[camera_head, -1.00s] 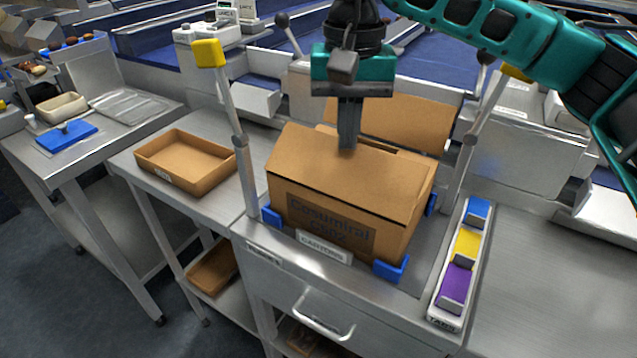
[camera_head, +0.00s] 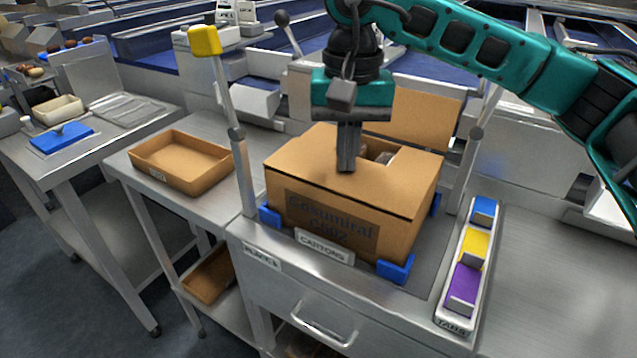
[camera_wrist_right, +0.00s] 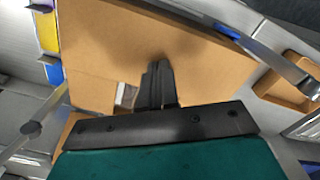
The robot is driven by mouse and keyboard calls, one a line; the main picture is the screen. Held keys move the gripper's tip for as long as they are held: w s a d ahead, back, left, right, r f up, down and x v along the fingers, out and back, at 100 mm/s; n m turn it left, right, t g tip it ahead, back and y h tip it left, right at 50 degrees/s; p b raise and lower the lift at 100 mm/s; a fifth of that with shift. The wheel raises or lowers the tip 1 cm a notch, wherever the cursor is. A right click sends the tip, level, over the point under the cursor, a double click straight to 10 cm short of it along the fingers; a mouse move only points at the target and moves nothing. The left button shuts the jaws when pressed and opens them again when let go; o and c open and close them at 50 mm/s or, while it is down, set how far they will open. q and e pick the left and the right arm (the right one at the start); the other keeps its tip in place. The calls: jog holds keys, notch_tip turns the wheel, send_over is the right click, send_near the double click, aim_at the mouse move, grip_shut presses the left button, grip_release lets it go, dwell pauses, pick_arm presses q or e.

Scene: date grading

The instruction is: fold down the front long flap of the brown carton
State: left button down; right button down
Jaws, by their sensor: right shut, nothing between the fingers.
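The brown carton (camera_head: 330,222) stands between blue corner blocks on the steel bench. Its front long flap (camera_head: 310,160) lies nearly flat over the front of the opening; in the right wrist view the flap (camera_wrist_right: 105,45) fills much of the picture. The back long flap (camera_head: 425,118) stands up behind. Dark contents show through a gap (camera_head: 383,157) right of the fingers. My right gripper (camera_head: 346,168) is shut and empty, pointing down with its tips at the flap, seemingly touching it. It also shows in the right wrist view (camera_wrist_right: 157,65). My left gripper is out of view.
A post with a yellow top (camera_head: 205,42) rises left of the carton; another post stands at its right. A tab holder (camera_head: 452,318) with blue, yellow and purple sections lies to the right. An empty brown tray (camera_head: 215,175) sits on the left. The right bench is clear.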

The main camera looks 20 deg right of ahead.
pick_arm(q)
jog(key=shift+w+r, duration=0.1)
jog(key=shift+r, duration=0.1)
